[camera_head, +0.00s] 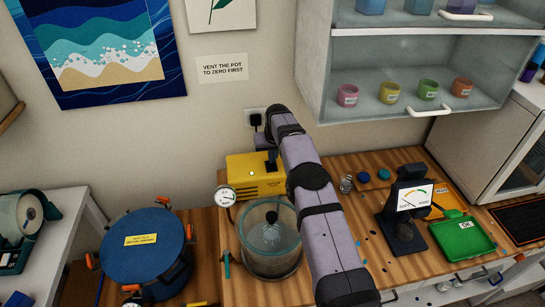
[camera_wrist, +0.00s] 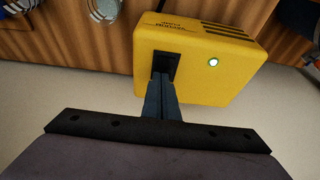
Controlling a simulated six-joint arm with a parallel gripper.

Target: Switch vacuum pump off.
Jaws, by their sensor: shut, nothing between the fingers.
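The yellow vacuum pump (camera_head: 248,179) stands at the back of the wooden bench against the wall. In the wrist view the pump (camera_wrist: 200,45) shows black lettering, dark vent slots, a lit pale green lamp (camera_wrist: 213,62) and a dark switch recess (camera_wrist: 165,60). My gripper (camera_wrist: 164,78) is shut and empty, its fingertips at the switch recess, seeming to touch or nearly touch it. The fingers hide most of the switch, so I cannot tell its position. In the head view my gripper (camera_head: 271,160) is at the top of the pump, partly behind my arm.
A glass chamber (camera_head: 262,262) with a clear vessel inside stands in front of the pump, beside a round gauge (camera_head: 226,196). A blue-lidded pot (camera_head: 145,246) is at left. A glass-fronted cabinet (camera_head: 400,40) hangs above.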

